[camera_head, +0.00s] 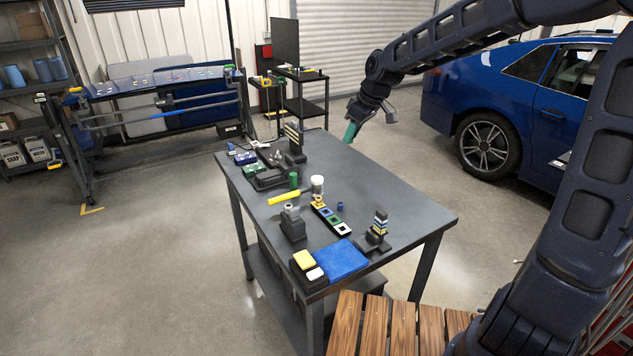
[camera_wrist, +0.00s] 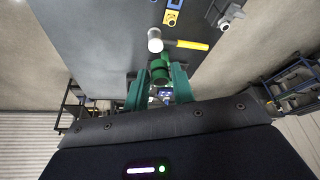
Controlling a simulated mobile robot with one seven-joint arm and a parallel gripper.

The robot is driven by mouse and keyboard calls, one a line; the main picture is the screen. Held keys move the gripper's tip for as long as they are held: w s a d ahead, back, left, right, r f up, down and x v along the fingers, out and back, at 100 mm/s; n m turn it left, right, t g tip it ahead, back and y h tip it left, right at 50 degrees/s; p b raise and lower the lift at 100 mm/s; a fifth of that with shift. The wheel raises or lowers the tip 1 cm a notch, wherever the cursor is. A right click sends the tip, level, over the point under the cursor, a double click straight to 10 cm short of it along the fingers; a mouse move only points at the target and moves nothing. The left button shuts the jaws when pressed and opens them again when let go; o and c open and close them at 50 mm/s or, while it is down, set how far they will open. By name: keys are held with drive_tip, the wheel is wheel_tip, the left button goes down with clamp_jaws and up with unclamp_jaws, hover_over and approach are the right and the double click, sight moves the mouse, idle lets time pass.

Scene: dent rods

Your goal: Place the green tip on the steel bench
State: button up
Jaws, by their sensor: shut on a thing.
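My gripper (camera_head: 350,132), with teal-green fingers, hangs in the air beyond the right back edge of the steel bench (camera_head: 405,203). In the wrist view my gripper (camera_wrist: 158,82) is shut on the green tip (camera_wrist: 159,74), a darker green round piece between the fingers. In the head view the tip cannot be told apart from the fingers. The dark grey bench top (camera_wrist: 205,65) lies beyond the tip in the wrist view. I see no contact between the held tip and the bench.
The right part of the top is largely bare. A blue car (camera_head: 500,100) stands behind right.

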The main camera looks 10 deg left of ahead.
sight(316, 230)
drive_tip(key=s+a+n+g, duration=0.1)
drive_tip(key=s+a+n, duration=0.15)
drive_tip(key=s, duration=0.35)
drive_tip(key=s+a+n+g, duration=0.1)
drive_tip(key=s+a+n, duration=0.1)
drive_tip(key=s+a, duration=0.3)
drive_tip(key=shift+m, duration=0.25)
drive_tip(key=shift+s+d+f, duration=0.1)
drive_tip(key=shift+d+f, duration=0.05)
drive_tip(key=shift+f, duration=4.15)
drive_tip(key=shift+s+d+f, duration=0.1)
drive_tip(key=shift+d+f, duration=0.05)
drive_tip(key=shift+f, duration=4.1)
drive_tip(key=shift+d+f, duration=0.15)
drive_tip(key=shift+f, duration=4.15)
drive_tip(key=o, duration=1)
drive_tip(key=shift+f, duration=0.1)
drive_tip(key=shift+s+v, duration=0.2)
drive_tip(key=shift+v, duration=5.9)
